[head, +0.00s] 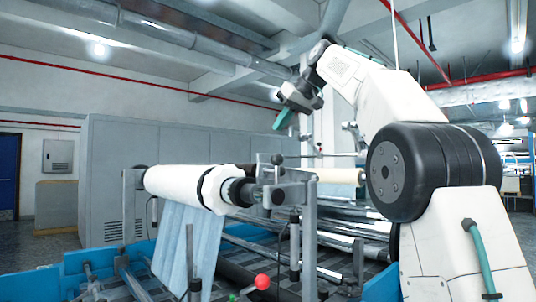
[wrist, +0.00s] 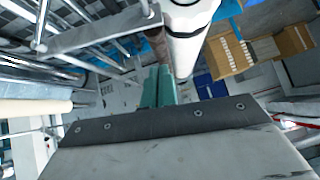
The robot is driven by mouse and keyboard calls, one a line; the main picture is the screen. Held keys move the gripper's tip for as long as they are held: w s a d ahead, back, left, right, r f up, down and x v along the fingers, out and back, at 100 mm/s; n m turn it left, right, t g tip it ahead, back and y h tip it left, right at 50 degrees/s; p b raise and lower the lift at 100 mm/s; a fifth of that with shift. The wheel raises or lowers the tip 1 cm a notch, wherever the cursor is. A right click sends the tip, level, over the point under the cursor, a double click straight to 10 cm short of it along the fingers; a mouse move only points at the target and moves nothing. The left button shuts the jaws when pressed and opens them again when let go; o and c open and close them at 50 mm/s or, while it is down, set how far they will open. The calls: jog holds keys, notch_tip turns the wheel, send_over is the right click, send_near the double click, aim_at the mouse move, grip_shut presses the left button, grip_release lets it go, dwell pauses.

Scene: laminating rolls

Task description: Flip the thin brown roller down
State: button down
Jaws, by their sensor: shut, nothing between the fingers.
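My gripper (head: 281,122) is raised above the laminating machine in the head view, its teal fingers pointing down and together. In the wrist view, my gripper (wrist: 158,72) is shut and empty. A thin brown roller (wrist: 158,43) shows just beyond the fingertips, beside a thick white roll (wrist: 187,45); the fingers hide part of it. I cannot tell whether the fingers touch it.
A cream roller (head: 336,175) lies behind the metal frame (head: 310,235), and also shows at the left in the wrist view (wrist: 38,108). A lever with a red knob (head: 262,282) stands in front. Cardboard boxes (wrist: 228,55) stand beyond the machine.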

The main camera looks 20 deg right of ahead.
send_over(268, 169)
jog(key=f, duration=0.4)
jog(key=shift+d+f, duration=0.15)
jog(key=shift+d, duration=0.1)
jog(key=f, duration=0.3)
jog(key=shift+w+a+f, duration=0.2)
jog(key=shift+f, duration=0.5)
